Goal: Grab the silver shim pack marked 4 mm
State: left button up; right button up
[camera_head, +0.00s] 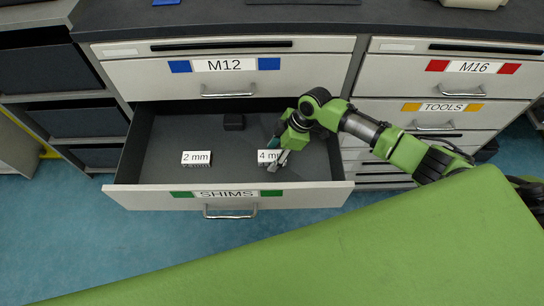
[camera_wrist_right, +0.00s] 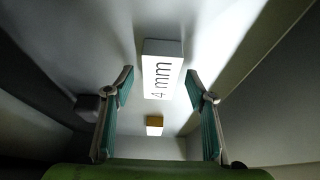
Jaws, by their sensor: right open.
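The 4 mm shim pack (camera_head: 267,157) lies in the open SHIMS drawer, right of its middle; in the head view only its white labelled face shows beside my gripper. In the right wrist view the same pack (camera_wrist_right: 161,70) stands ahead, between and just beyond the fingertips. My right gripper (camera_head: 279,150) reaches down into the drawer at the pack. In the right wrist view it (camera_wrist_right: 161,80) is open, one finger to each side, with nothing visibly gripped. Contact with the pack cannot be told. My left gripper is not in view.
The SHIMS drawer (camera_head: 140,188) is pulled out below the M12 drawer (camera_head: 300,70). A 2 mm pack (camera_head: 196,158) lies left in it, and a dark block (camera_head: 233,122) sits at the back. A small yellow-brown block (camera_wrist_right: 154,121) shows in the wrist view.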

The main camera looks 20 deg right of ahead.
jog(key=c, duration=1.4)
jog(key=shift+c, duration=0.2)
